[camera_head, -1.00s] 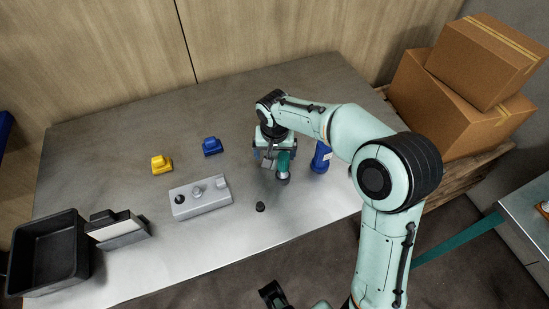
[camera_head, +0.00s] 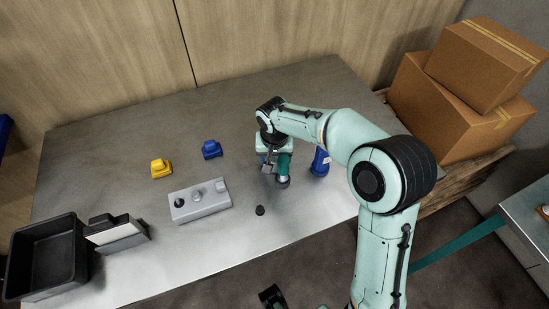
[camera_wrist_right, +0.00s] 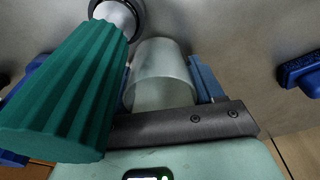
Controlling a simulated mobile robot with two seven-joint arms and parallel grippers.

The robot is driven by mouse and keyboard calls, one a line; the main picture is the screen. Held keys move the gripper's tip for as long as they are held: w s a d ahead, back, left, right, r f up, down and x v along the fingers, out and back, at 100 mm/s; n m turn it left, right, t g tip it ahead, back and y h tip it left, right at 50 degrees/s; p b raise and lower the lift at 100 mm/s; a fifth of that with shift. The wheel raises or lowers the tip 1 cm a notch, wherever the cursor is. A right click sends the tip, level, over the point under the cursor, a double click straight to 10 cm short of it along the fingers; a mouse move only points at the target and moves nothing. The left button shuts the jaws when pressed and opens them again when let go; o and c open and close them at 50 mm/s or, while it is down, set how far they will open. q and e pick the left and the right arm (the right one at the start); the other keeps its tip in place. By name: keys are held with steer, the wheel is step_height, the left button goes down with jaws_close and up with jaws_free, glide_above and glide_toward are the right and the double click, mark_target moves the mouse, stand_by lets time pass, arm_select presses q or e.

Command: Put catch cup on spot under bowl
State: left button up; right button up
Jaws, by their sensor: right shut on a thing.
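My right gripper (camera_head: 269,167) is low over the middle right of the table. In the right wrist view it is shut on a pale translucent cup (camera_wrist_right: 162,76), held between two blue finger pads. In the head view the cup is mostly hidden by the gripper and a teal part. That ribbed teal part (camera_wrist_right: 65,95) with a grey metal end is close beside the cup; it also shows in the head view (camera_head: 284,164). I cannot tell whether they touch. No bowl or marked spot can be clearly made out. My left gripper is not clearly seen.
A blue bottle (camera_head: 321,161) stands just right of the gripper. A grey block (camera_head: 210,206) with round fittings, a small black knob (camera_head: 260,211), a yellow part (camera_head: 161,169) and a blue part (camera_head: 211,150) lie to the left. A black bin (camera_head: 45,225) is at far left.

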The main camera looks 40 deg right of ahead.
step_height(320, 180, up, 20)
steer(key=p, duration=0.4)
steer(key=shift+f, duration=0.2)
